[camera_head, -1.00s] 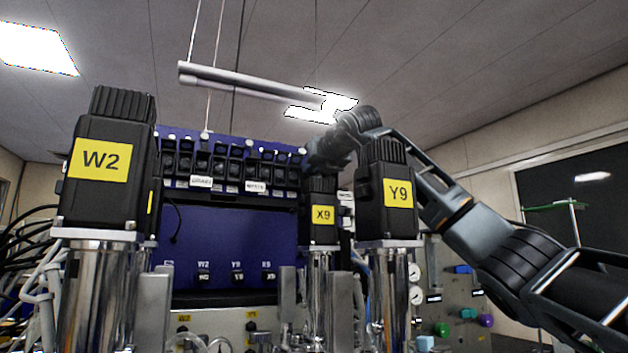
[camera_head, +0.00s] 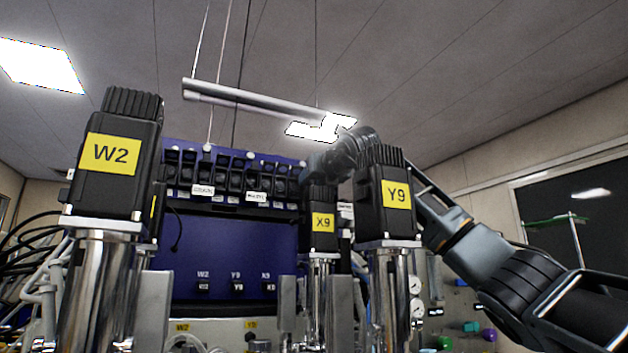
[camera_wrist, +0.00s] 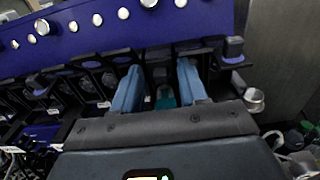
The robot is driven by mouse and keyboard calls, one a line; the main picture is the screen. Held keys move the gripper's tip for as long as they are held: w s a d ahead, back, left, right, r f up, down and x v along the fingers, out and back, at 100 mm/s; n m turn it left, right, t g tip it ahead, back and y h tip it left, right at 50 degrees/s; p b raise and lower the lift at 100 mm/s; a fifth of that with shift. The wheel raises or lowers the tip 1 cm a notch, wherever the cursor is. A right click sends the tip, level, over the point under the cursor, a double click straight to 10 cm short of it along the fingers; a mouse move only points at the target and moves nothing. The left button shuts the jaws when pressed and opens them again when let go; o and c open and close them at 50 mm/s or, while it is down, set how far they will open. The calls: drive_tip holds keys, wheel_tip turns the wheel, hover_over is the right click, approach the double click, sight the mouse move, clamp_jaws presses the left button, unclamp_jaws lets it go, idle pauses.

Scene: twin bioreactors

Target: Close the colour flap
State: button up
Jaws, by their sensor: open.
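My gripper (camera_wrist: 160,88) is open in the wrist view, its two blue-grey fingers apart in front of a row of black modules (camera_wrist: 95,80). A dark part of the row and a small teal patch (camera_wrist: 165,98) show between the fingers. I cannot tell whether the fingers touch anything. A black flap-like part (camera_wrist: 232,52) sticks out right of the fingers, and another (camera_wrist: 38,88) sticks out at the left. I cannot tell which is the colour flap. In the head view the row (camera_head: 215,172) crosses the blue panel; my arm reaches its right end and the fingertips are hidden.
Black motors marked W2 (camera_head: 112,155), X9 (camera_head: 321,222) and Y9 (camera_head: 396,196) stand on shiny columns in front of the panel (camera_head: 230,245). A grey tube (camera_head: 255,102) hangs above. In the wrist view, a metal cup (camera_wrist: 254,98) is right of the gripper.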

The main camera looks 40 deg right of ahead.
drive_tip(key=b+v, duration=0.2)
drive_tip(key=v, duration=0.5)
drive_tip(key=shift+s+b, duration=0.3)
drive_tip(key=shift+s, duration=0.1)
drive_tip(key=shift+s+a, duration=0.1)
drive_tip(key=shift+a, duration=0.05)
